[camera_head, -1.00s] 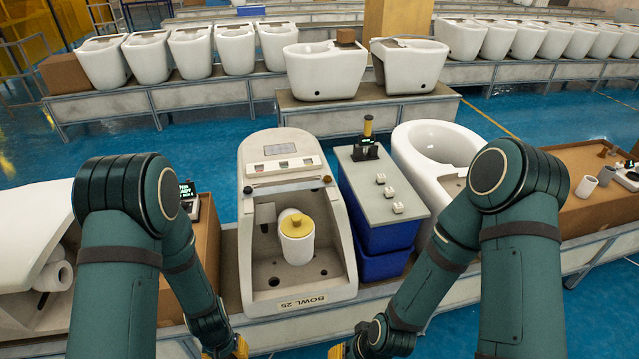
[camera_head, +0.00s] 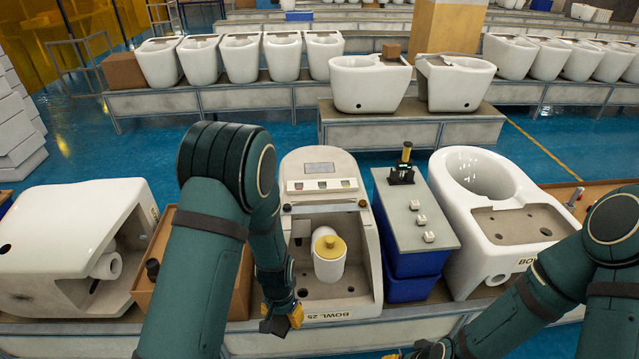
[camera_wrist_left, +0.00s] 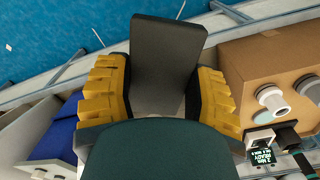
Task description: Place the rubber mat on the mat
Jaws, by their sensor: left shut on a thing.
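The rubber mat is a dark grey, flat rectangular piece (camera_wrist_left: 168,50) standing out between the yellow fingers in the left wrist view. My left gripper (camera_wrist_left: 160,95) is shut on it. In the head view my left gripper (camera_head: 283,320) is low in front of the bowl unit (camera_head: 325,200), with a little dark material beside its yellow fingertip. My right gripper (camera_head: 415,354) is cut off by the bottom edge, so its fingers cannot be judged. I cannot make out a separate mat as the place to put it.
A blue bin (camera_head: 415,289) with a grey top holding small white blocks stands right of the bowl unit. A white toilet (camera_head: 478,240) is farther right, and another (camera_head: 75,235) lies at the left. The wrist view shows a brown box (camera_wrist_left: 275,65) and a small display (camera_wrist_left: 262,155).

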